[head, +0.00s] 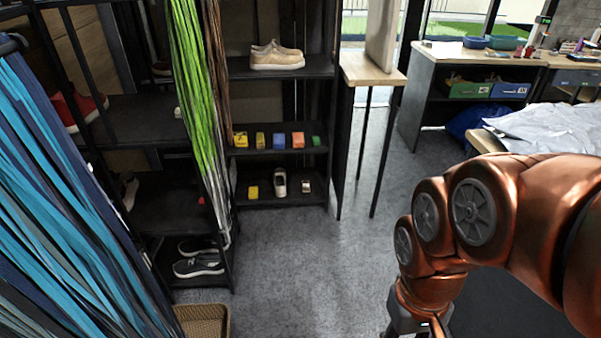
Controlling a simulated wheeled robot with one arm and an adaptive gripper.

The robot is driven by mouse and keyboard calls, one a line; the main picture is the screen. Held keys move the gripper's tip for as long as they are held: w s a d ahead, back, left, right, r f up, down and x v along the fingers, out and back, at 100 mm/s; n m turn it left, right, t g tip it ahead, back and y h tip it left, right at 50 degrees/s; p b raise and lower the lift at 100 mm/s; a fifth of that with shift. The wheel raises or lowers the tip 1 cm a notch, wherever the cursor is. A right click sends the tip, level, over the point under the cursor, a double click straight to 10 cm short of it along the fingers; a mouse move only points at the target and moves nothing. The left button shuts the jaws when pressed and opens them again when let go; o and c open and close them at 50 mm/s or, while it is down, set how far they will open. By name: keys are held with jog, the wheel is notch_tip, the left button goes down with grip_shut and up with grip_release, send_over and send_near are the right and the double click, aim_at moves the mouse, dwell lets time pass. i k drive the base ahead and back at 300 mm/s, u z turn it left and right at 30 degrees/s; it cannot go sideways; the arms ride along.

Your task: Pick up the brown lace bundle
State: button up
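The brown lace bundle (218,75) hangs as long thin strands in the head view, left of centre. It hangs just right of a bright green and white lace bundle (193,80), against the front of the dark shelving. Its top is cut off by the upper edge of the picture. The top of my gripper (408,322) shows at the bottom edge, under my copper arm. It is well to the right of and below the brown laces, apart from them. Its fingers are out of the picture.
Blue laces (65,200) hang at the left. A wicker basket (205,321) stands on the floor below. Shelves hold beige shoes (276,56), small boxes (278,140) and dark sneakers (199,265). A thin-legged wooden stand (372,70) is right of them. The grey floor (305,265) between is clear.

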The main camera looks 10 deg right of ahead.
aim_at(306, 187)
jog(key=i, duration=0.95)
jog(key=z, duration=0.05)
